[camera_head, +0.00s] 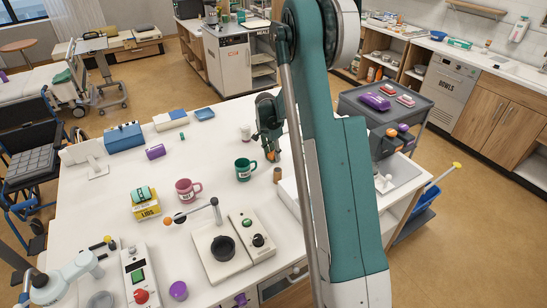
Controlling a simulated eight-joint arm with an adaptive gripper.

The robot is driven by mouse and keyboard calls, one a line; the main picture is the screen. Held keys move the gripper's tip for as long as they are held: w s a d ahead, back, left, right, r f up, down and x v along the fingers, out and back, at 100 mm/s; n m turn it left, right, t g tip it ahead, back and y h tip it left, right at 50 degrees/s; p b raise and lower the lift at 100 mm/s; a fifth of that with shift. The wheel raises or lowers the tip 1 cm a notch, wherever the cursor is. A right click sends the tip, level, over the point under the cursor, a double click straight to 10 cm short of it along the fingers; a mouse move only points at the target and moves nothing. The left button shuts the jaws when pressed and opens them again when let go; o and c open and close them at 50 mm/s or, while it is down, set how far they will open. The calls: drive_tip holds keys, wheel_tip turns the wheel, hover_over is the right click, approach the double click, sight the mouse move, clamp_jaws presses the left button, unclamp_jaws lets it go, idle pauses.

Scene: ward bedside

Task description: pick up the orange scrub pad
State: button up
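My gripper (271,148) points down over the far right part of the white counter, behind the green mug (243,169). A small orange patch (271,156) shows at its fingertips. It is too small and too covered to tell whether it is the orange scrub pad, or whether the fingers are closed on it. No other thing in view clearly looks like an orange scrub pad.
A pink mug (186,190), a brown cylinder (278,174) and a white device with a black dial (236,247) stand near on the counter (120,205). A blue box (124,137) stands at the far left. A dark cart (365,112) is at the right.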

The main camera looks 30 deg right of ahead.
sight(273, 153)
drive_tip(key=c, duration=0.3)
drive_tip(key=shift+c, duration=0.2)
drive_tip(key=shift+r, duration=5.05)
